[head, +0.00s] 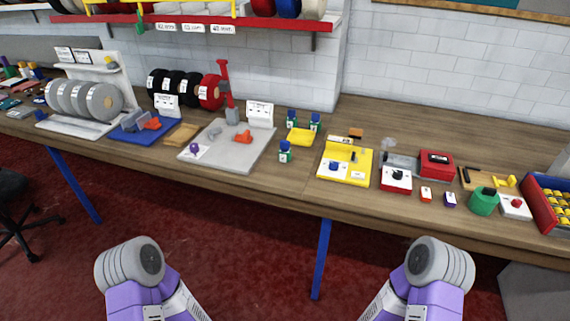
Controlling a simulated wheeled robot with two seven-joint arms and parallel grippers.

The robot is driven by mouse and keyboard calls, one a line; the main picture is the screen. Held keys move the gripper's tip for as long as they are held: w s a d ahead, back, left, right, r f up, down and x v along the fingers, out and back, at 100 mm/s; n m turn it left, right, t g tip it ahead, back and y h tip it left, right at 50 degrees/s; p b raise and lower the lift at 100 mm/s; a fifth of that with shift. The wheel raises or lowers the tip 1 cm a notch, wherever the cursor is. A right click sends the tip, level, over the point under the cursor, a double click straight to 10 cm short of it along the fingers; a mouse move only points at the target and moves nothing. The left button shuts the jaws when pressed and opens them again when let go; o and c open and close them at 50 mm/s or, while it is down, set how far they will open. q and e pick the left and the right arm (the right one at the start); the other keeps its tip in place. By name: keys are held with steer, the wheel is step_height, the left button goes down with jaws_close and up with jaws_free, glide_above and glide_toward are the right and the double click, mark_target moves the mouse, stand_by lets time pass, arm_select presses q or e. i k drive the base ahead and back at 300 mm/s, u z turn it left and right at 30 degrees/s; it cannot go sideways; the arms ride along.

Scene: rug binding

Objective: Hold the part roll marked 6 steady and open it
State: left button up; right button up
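I cannot make out a roll marked 6; the marks are too small to read. Black rolls (172,86) and a red roll (210,93) with white labels stand in a row at the back left of the bench. Several grey discs (84,99) stand upright in a white rack to their left. More rolls, among them a blue roll (288,8), sit on the red-edged shelf above, cut off by the top edge. Only rounded grey and purple links of my two arms show at the bottom, below the bench front. Neither gripper shows.
The wooden bench (375,118) runs across the view. A grey plate (250,152) with a red upright post, a yellow fixture (325,172), a red box (437,164) and a green cylinder (482,203) stand along it. The back right is bare. A dark chair (12,215) stands at far left.

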mark_target(283, 157)
steer(key=k, duration=1.05)
steer(key=u, duration=0.7)
steer(key=i, duration=2)
steer(key=z, duration=0.9)
